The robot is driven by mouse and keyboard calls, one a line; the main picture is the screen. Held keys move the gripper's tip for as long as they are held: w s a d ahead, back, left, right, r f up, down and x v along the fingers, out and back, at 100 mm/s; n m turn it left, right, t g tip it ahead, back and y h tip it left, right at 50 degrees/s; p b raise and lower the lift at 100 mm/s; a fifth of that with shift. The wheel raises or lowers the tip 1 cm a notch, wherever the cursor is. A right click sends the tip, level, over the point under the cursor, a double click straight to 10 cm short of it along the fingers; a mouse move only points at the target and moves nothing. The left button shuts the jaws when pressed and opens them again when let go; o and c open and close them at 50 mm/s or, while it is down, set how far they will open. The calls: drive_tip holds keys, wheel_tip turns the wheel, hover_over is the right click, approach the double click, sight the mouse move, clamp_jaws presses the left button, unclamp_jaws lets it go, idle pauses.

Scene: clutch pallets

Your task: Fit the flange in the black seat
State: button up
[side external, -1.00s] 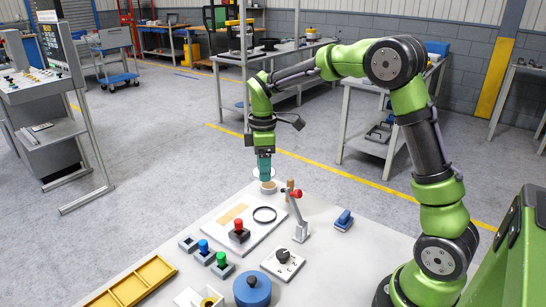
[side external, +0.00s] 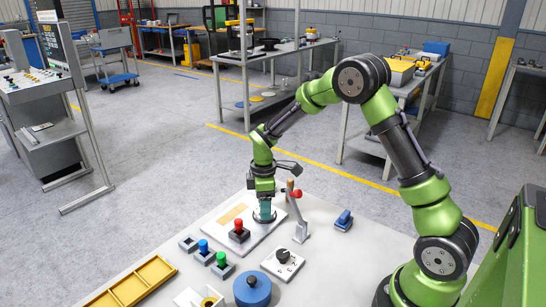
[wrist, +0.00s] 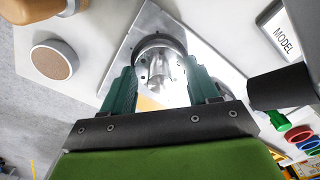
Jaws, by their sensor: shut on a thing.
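My gripper (side external: 264,207), with its teal fingers, points down over the pale plate (side external: 238,218) on the table. In the wrist view my gripper (wrist: 167,85) is shut on the flange (wrist: 170,66), a shiny metal piece with small holes. The black seat (wrist: 158,40) is a dark ring, seen as an arc around the flange's far side. The flange is at or just above the seat, roughly in line with it. I cannot tell whether it sits down inside, because the fingers hide the near side.
A lever with a red knob (side external: 297,195) stands close to the right of my gripper. A red-knobbed block (side external: 239,230) stands to its left on the plate. Blue-knobbed (side external: 203,248) and green-knobbed blocks (side external: 222,262), a dial box (side external: 283,264) and a yellow tray (side external: 133,284) lie nearer.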

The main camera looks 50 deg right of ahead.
drive_tip(key=shift+f, duration=0.6)
